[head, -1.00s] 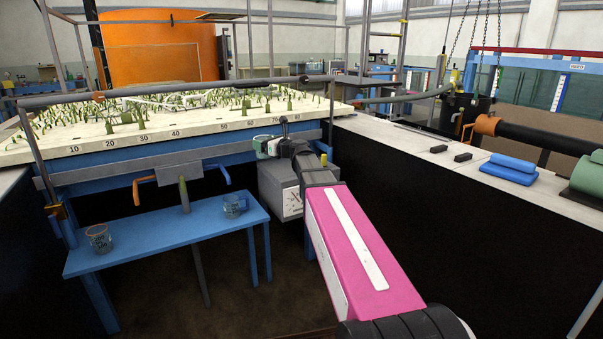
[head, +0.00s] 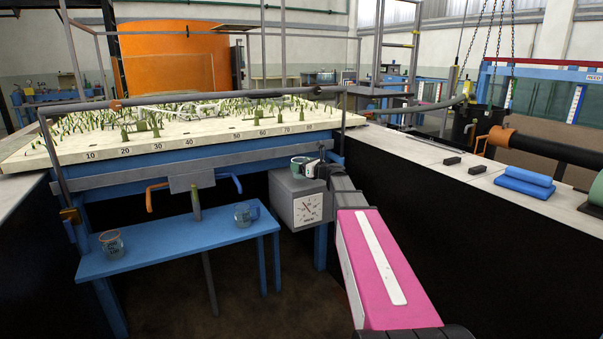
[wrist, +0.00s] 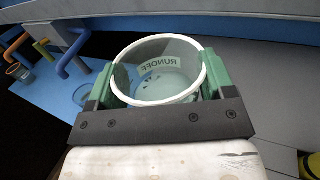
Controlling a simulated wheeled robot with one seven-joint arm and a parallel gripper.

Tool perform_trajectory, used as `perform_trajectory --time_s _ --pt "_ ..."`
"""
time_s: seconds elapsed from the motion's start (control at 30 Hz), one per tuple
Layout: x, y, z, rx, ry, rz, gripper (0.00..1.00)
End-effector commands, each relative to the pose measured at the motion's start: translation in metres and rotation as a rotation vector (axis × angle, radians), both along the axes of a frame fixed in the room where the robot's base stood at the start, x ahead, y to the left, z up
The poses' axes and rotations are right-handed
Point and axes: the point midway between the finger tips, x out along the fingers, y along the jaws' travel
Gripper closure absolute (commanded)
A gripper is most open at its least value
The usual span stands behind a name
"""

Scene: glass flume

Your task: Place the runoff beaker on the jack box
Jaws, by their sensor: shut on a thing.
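The runoff beaker (wrist: 160,72), a clear cup with a white rim and a RUNOFF label, is upright between the green fingers of my gripper (wrist: 158,88). My gripper is shut on it. In the head view the beaker (head: 298,162) shows small and greenish, with my gripper (head: 303,168) at the top of the jack box (head: 285,205). The jack box is grey with a white dial on its front. A grey surface (wrist: 275,85) lies below and right of the beaker in the wrist view. I cannot tell whether the beaker's base touches the box.
A blue bench (head: 175,245) left of the box holds a glass beaker (head: 112,243) and a glass mug (head: 246,214). Orange and blue pipe handles hang above it. The blue flume frame (head: 150,172) and a grey rail run behind. A dark wall stands right.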

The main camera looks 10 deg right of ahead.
Motion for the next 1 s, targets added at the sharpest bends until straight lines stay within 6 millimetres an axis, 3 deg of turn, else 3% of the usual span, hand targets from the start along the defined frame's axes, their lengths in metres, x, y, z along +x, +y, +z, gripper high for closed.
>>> perform_trajectory --time_s 0.23,0.63,0.67,0.7,0.73,1.0 --pt "0.000 0.000 -0.030 0.002 0.001 0.000 0.48" --pt "0.000 0.000 -0.035 -0.001 0.001 0.000 0.48" --pt "0.000 0.000 -0.035 -0.001 0.001 0.000 0.18" --pt "0.000 0.000 -0.035 -0.001 0.001 0.000 0.05" --pt "0.000 0.000 -0.034 -0.001 0.001 0.000 0.00" --pt "0.000 0.000 -0.033 0.000 0.000 0.000 0.00"
